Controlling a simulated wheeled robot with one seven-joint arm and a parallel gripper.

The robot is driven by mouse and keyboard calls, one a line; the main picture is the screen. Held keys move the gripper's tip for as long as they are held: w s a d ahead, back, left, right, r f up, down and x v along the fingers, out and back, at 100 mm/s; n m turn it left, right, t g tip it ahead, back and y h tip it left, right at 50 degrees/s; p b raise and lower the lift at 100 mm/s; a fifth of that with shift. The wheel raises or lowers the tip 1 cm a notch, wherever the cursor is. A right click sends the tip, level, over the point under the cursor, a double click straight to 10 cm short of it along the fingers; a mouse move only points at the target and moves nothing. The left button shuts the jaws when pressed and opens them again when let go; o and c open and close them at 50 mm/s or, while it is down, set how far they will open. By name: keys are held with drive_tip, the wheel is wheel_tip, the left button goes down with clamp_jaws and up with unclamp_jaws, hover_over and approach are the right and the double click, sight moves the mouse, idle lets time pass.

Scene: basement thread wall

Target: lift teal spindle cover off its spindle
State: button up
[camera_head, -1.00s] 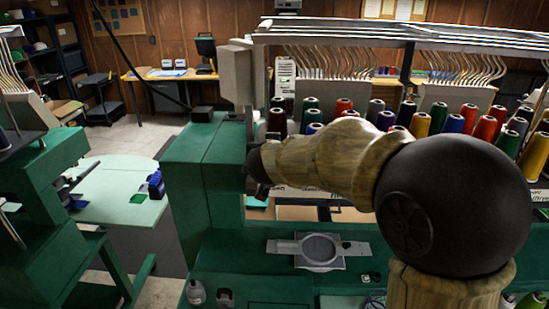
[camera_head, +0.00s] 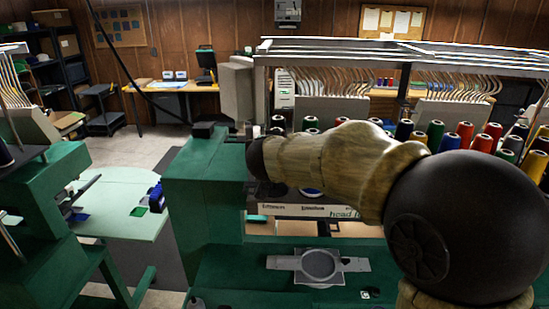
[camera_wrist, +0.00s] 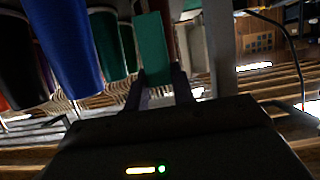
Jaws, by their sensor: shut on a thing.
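The teal spindle cover (camera_wrist: 151,45) is a narrow, flat-sided teal piece in the wrist view. My gripper (camera_wrist: 158,84) is shut on its near end, with one dark finger on each side. The cover points away from my gripper, up the picture. Whether its far end is clear of its spindle cannot be told, as it runs out at the picture's top. In the head view my arm hides my gripper and the cover.
A blue spool (camera_wrist: 65,45) and a green spool (camera_wrist: 108,45) stand close left of the cover. Several colored thread spools (camera_head: 464,134) line the green machine (camera_head: 205,190) under a metal rack (camera_head: 400,50). A grey hoop (camera_head: 319,265) lies on the machine bed below my arm.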

wheel_tip(320, 180, up, 12)
drive_tip(key=p, duration=0.5)
drive_tip(key=shift+r, duration=0.2)
wheel_tip(320, 180, up, 4)
drive_tip(key=p, duration=0.5)
drive_tip(key=shift+f, duration=0.1)
idle(0.4)
